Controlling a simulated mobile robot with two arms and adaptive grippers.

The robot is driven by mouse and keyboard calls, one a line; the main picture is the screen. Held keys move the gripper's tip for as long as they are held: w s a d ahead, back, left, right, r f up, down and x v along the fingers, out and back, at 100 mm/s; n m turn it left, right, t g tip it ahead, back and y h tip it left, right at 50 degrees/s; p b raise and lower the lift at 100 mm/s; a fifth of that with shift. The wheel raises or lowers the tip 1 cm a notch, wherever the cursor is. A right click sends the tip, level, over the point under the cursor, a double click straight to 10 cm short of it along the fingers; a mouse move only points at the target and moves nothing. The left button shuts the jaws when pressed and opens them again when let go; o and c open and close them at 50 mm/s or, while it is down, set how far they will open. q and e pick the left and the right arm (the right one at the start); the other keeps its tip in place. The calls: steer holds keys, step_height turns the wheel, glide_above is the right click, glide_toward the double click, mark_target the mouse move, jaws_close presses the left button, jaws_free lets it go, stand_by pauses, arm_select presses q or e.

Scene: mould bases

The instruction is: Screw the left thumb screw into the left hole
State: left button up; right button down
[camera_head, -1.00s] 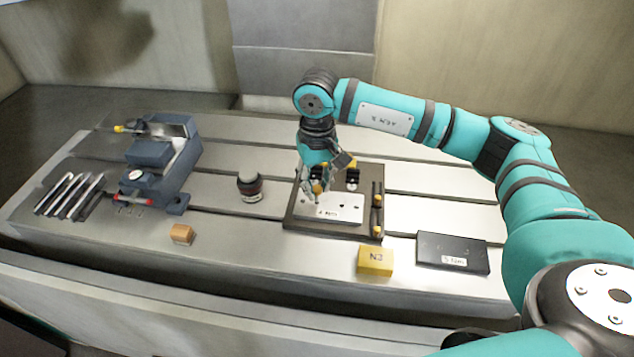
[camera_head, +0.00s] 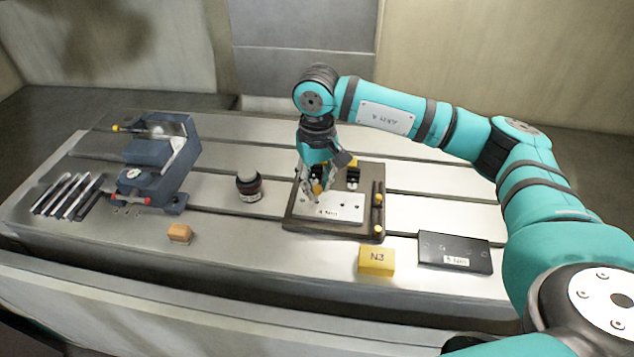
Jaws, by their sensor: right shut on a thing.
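My right gripper (camera_head: 314,190) points down over the left part of a pale metal plate (camera_head: 345,212), which lies on a dark base (camera_head: 335,230). It is shut on a small orange-yellow thumb screw (camera_head: 317,187), held upright at the plate's left side. The fingers and screw cover the hole below, so I cannot tell how deep the screw sits. Black and yellow parts (camera_head: 353,176) stand behind the plate. A dark rail with yellow knobs (camera_head: 378,210) lies at the base's right side. My left gripper is not in view.
A blue vise (camera_head: 160,160) and several rods (camera_head: 68,196) are at the left. A dark round jar (camera_head: 249,187), a wooden block (camera_head: 180,233), a yellow block (camera_head: 376,260) and a black plate (camera_head: 454,252) stand around the base. The table's right rear is clear.

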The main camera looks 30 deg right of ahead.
steer(key=shift+f, duration=0.1)
steer(key=shift+b, duration=0.5)
steer(key=shift+f, duration=0.15)
steer(key=shift+f+b, duration=0.15)
steer(key=shift+b, duration=0.3)
stand_by(0.5)
steer(key=shift+f+b, duration=1)
